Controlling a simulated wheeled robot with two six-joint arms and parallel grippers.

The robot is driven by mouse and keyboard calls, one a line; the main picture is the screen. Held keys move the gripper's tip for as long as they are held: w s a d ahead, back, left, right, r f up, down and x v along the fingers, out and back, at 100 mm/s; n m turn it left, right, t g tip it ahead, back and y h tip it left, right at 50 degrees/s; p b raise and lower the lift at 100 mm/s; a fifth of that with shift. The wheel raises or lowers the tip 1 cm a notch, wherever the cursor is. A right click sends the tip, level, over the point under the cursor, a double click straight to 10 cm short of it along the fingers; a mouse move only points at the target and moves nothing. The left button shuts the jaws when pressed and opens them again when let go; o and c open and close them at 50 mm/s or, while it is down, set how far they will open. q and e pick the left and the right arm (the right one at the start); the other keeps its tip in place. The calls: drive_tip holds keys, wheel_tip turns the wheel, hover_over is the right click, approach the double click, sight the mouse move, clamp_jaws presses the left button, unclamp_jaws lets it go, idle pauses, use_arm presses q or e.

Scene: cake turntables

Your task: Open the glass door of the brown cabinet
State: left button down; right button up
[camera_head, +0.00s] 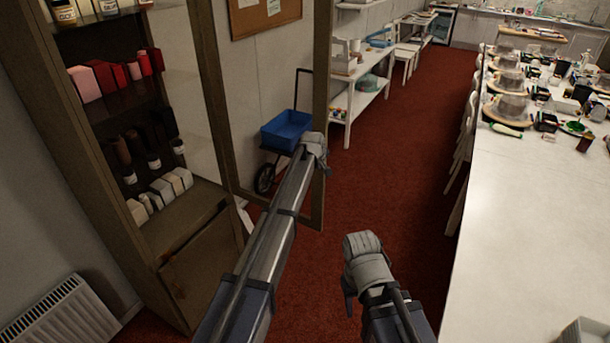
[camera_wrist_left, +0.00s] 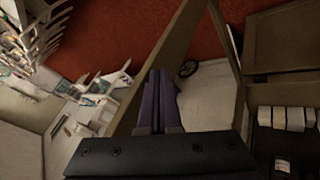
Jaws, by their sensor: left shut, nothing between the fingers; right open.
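The brown cabinet (camera_head: 175,240) stands at the left, with its shelves open to view. Its glass door (camera_head: 321,70) is swung out from the cabinet front, and I see the wall through its pane. My left gripper (camera_head: 318,158) is shut and empty at the door's outer edge, low on the frame. In the left wrist view the shut fingers (camera_wrist_left: 158,100) lie close beside the brown door frame (camera_wrist_left: 178,45); I cannot tell whether they touch it. My right gripper (camera_head: 350,280) is open and empty, above the red floor and away from the door.
A long white table (camera_head: 530,220) with several turntables stands at the right, chairs along its side. A blue crate (camera_head: 286,130) on a wheeled cart is behind the door. A white shelf unit (camera_head: 355,85) stands beyond. A radiator (camera_head: 62,318) is at lower left. Red floor is clear between cabinet and table.

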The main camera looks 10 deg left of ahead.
use_arm(q)
drive_tip(key=shift+w+d, duration=0.5)
drive_tip(key=shift+w, duration=0.35)
drive_tip(key=shift+s, duration=0.1)
drive_tip(key=s+d+r+p, duration=0.2)
drive_tip(key=s+r+p, duration=0.6)
drive_tip(key=s, duration=0.1)
use_arm(e)
wheel_tip(320, 180, up, 8)
use_arm(q)
drive_tip(key=s+f+m+g+b, duration=0.2)
drive_tip(key=s+f+m+b, duration=0.2)
drive_tip(key=s, duration=1)
drive_tip(key=s+d+f+m+g+y+b, duration=0.1)
drive_tip(key=s+f+m+g+b, duration=0.2)
drive_tip(key=s+f, duration=0.5)
drive_tip(key=s+d+f+m+g+y+b, duration=0.1)
drive_tip(key=s+f+m+b, duration=0.4)
drive_tip(key=s, duration=1.7)
drive_tip(key=shift+f+g+b, duration=0.75)
drive_tip(key=shift+g+b, duration=0.15)
drive_tip(key=shift+b, duration=0.2)
use_arm(e)
wheel_tip(320, 180, down, 14)
drive_tip(key=shift+s+d, duration=0.15)
drive_tip(key=shift+d, duration=0.25)
